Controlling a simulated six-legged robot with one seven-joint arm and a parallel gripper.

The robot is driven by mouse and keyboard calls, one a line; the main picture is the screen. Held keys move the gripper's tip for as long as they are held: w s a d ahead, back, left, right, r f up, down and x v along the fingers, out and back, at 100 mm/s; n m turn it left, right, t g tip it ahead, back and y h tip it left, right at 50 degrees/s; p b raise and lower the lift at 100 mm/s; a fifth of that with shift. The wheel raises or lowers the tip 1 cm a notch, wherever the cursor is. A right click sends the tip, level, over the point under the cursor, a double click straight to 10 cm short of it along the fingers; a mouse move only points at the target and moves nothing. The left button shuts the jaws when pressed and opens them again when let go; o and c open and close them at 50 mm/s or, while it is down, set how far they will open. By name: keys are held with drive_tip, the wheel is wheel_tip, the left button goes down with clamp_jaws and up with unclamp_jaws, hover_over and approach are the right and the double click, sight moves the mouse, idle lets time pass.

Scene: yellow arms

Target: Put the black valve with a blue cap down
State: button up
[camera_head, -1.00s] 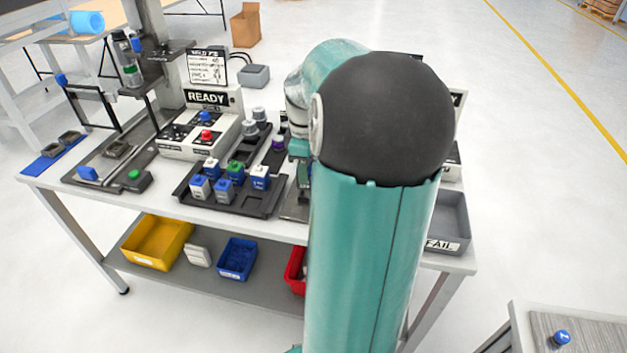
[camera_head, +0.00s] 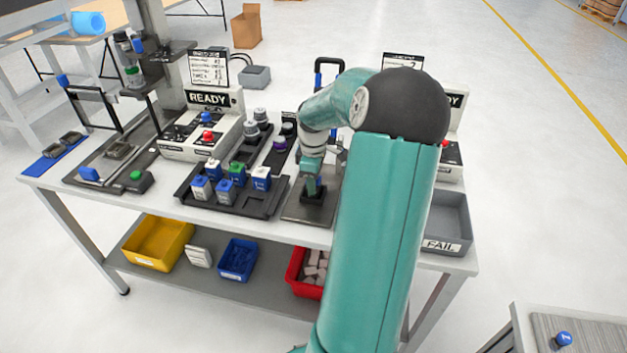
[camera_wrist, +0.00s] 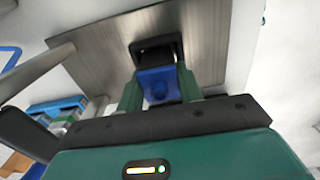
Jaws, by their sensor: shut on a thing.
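My gripper (camera_wrist: 160,88) is shut on the blue cap (camera_wrist: 157,84) of the black valve, with one green finger on each side. The valve's black body (camera_wrist: 157,48) shows beyond the cap, over a brushed metal plate (camera_wrist: 95,55) in the wrist view. In the head view my gripper (camera_head: 312,186) points down at the same metal plate (camera_head: 298,212) near the table's front edge. A dark block (camera_head: 314,197) shows at the fingertips there. I cannot tell whether the valve touches the plate or a holder on it.
A black tray (camera_head: 255,207) with several capped valves lies just left of the plate. A grey FAIL bin (camera_head: 447,245) is at the table's right end. A control box marked READY (camera_head: 210,98) stands at the back left. My arm hides part of the table's right side.

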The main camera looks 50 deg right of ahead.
drive_tip(key=shift+f, duration=0.1)
drive_tip(key=o, duration=1)
wheel_tip(320, 180, up, 12)
drive_tip(key=shift+r, duration=0.15)
drive_tip(key=w+a+r+m+t+h, duration=0.1)
drive_tip(key=w+a+r, duration=0.15)
drive_tip(key=a, duration=0.85)
drive_tip(key=w+a+r+m+h, duration=0.1)
drive_tip(key=a+r, duration=0.2)
drive_tip(key=a, duration=0.8)
drive_tip(key=s+a+m+t, duration=0.1)
drive_tip(key=s+a, duration=0.2)
drive_tip(key=a, duration=0.3)
drive_tip(key=s+a+t+y, duration=0.1)
drive_tip(key=s+a+t, duration=0.1)
drive_tip(key=s+a, duration=0.2)
drive_tip(key=s+a+m+t+y, duration=0.1)
drive_tip(key=s+a, duration=0.3)
drive_tip(key=a, duration=0.5)
drive_tip(key=shift+s+a+m+t, duration=0.1)
drive_tip(key=shift+a+m+t, duration=0.1)
drive_tip(key=shift+m+t, duration=0.1)
